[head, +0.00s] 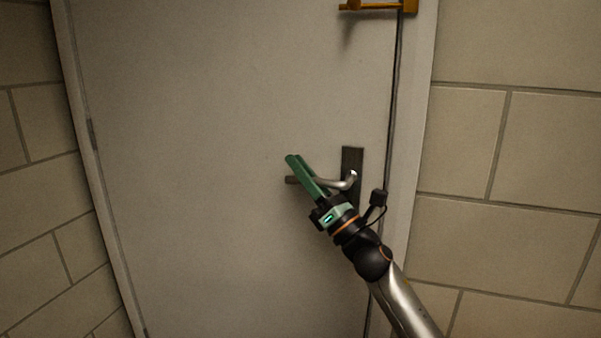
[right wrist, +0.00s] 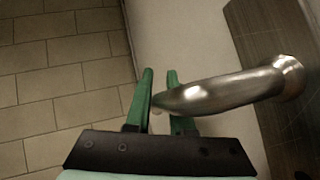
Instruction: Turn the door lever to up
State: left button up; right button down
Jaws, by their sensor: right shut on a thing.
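The door lever (head: 335,183) is a silver handle on a dark plate (head: 352,160) near the right edge of the pale door. It points left and lies about level. My right gripper (head: 298,160) has green fingers and is shut on the lever, left of the pivot. In the right wrist view the lever (right wrist: 225,92) comes in from the right, and its near end lies at the green fingers (right wrist: 159,80). The fingers hide part of the lever in the head view. My left gripper is not in view.
The door (head: 220,110) is closed in its pale frame (head: 414,130). An orange-yellow fitting (head: 378,6) sits at the top right of the door. Tiled walls (head: 520,140) stand on both sides. The door face left of the lever is clear.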

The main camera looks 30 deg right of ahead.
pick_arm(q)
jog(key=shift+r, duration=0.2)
pick_arm(e)
jog(key=shift+d+r, duration=0.1)
jog(key=shift+r, duration=0.05)
jog(key=c, duration=0.8)
grip_release()
jog(key=shift+s+f, duration=0.35)
jog(key=shift+f, duration=0.1)
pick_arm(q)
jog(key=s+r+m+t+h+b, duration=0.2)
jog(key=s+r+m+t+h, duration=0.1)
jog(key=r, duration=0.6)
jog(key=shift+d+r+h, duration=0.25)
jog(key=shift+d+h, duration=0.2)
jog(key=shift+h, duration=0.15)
pick_arm(e)
jog(key=v, duration=1.1)
jog(key=shift+s, duration=0.25)
jog(key=shift+d, duration=0.15)
